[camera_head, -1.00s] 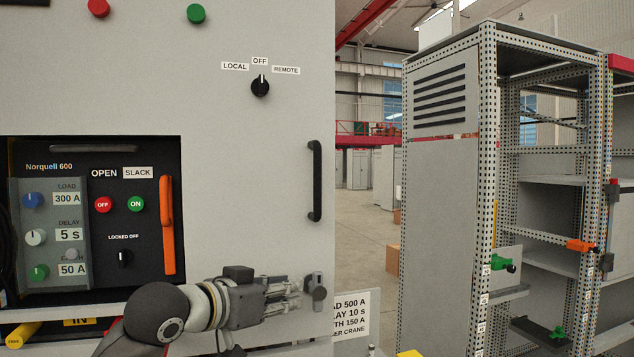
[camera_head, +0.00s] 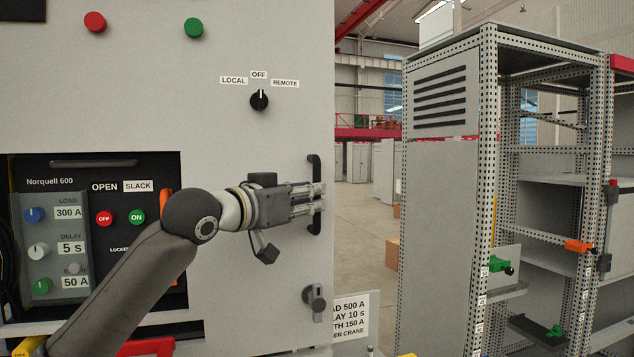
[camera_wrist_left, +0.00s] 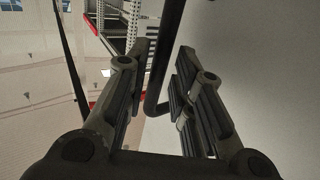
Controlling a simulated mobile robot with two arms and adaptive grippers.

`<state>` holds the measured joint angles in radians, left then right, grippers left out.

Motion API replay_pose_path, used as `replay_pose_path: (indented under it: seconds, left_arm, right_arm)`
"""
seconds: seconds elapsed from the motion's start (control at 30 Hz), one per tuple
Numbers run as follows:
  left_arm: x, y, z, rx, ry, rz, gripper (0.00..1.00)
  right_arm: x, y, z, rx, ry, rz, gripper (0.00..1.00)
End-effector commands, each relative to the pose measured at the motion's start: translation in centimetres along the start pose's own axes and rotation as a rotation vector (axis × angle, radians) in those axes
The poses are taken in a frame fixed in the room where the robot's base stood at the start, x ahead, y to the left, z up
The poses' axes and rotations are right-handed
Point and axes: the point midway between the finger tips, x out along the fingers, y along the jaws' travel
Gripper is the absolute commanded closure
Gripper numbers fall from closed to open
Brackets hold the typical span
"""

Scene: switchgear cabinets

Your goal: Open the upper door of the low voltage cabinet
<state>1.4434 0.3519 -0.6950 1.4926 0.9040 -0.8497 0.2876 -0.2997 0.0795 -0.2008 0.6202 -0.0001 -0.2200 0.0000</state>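The upper door (camera_head: 235,45) of the grey cabinet fills the left of the head view and looks closed. Its black vertical bar handle (camera_head: 314,168) stands near the right edge. My left gripper (camera_head: 318,200) is at the handle's middle, hiding part of it. In the left wrist view the handle (camera_wrist_left: 160,70) runs between the two spread fingers, closer to the right finger; no firm grip shows. A dark latch knob (camera_head: 315,298) sits below on the door. My right gripper is not in view.
A black breaker panel (camera_head: 95,175) with an orange lever is set in the door, partly behind my left arm. A rotary switch (camera_head: 259,100) is above. A perforated-frame cabinet (camera_head: 440,210) stands at the right, with open floor between.

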Motion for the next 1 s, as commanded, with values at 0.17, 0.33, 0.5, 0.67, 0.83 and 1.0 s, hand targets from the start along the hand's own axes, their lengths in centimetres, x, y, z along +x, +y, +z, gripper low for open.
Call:
replay_pose_path:
  seconds: [0.17, 0.33, 0.5, 0.67, 0.83, 1.0]
  left_arm:
    - [2.2, 0.0, -0.2, -0.001, -0.001, 0.0, 0.77]
    - [3.0, 0.0, 0.0, 0.001, 0.0, 0.0, 0.77]
    - [3.1, 0.0, 0.1, 0.001, 0.0, -0.001, 0.77]
    - [3.1, 0.0, 0.1, 0.001, 0.0, -0.001, 0.86]
    - [3.1, 0.0, 0.1, 0.001, 0.0, -0.001, 1.0]
    - [3.1, 0.0, 0.1, 0.001, 0.0, -0.001, 1.0]
  right_arm:
    - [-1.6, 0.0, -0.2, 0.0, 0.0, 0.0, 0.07]
    - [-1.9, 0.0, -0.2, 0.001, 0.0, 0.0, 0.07]
    - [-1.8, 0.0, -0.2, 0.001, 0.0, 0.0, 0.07]
    - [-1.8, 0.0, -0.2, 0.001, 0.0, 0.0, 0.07]
    - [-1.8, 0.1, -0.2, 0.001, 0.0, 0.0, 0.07]
    - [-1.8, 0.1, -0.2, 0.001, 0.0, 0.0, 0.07]
